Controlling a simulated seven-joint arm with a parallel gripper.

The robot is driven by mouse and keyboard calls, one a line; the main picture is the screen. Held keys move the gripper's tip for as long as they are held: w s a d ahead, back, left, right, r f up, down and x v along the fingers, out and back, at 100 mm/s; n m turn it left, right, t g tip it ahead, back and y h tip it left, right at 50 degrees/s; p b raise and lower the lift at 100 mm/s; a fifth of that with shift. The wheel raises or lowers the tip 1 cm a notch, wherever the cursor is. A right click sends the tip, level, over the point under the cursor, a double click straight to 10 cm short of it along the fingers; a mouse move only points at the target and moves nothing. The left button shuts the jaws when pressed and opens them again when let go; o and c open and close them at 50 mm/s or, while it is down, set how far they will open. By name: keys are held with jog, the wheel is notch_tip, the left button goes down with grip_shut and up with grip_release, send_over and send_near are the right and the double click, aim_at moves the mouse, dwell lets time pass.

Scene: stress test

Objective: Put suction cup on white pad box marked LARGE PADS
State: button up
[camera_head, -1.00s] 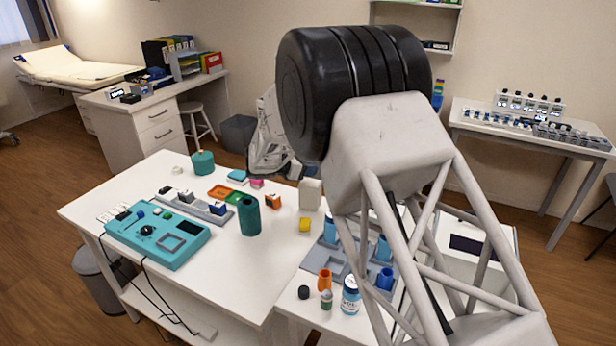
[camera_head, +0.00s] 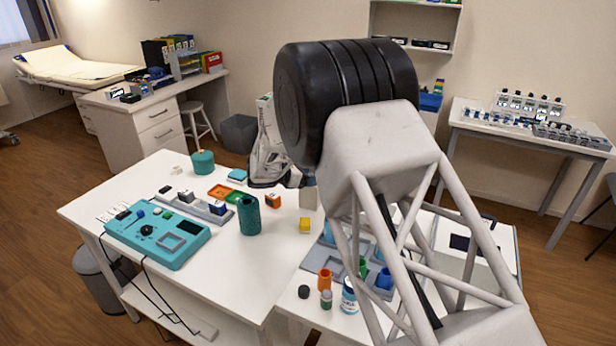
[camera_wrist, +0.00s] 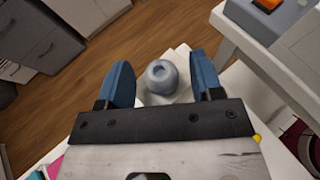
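My gripper (camera_wrist: 161,64) shows in the wrist view with its two blue fingers wide apart. A grey, rounded suction cup (camera_wrist: 161,76) is between the fingers, with a gap on each side. White surfaces show around and below the cup; it appears to sit on a white box, but I cannot tell contact for certain. In the head view a white box (camera_head: 309,199) stands upright on the table near its back right edge, with a blue-grey part of my gripper just above it. The LARGE PADS marking is not readable, and the cup is not distinguishable there.
A grey tray with blue cups (camera_head: 384,279) and bottles (camera_head: 349,296) is at right, partly behind my arm.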

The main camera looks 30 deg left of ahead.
jog(key=shift+r, duration=0.1)
jog(key=shift+s+a+r, duration=0.1)
jog(key=shift+s, duration=0.05)
jog(key=v, duration=1.1)
jog(key=shift+s+a, duration=0.15)
jog(key=shift+s, duration=0.1)
jog(key=shift+r, duration=0.1)
dwell(0.7)
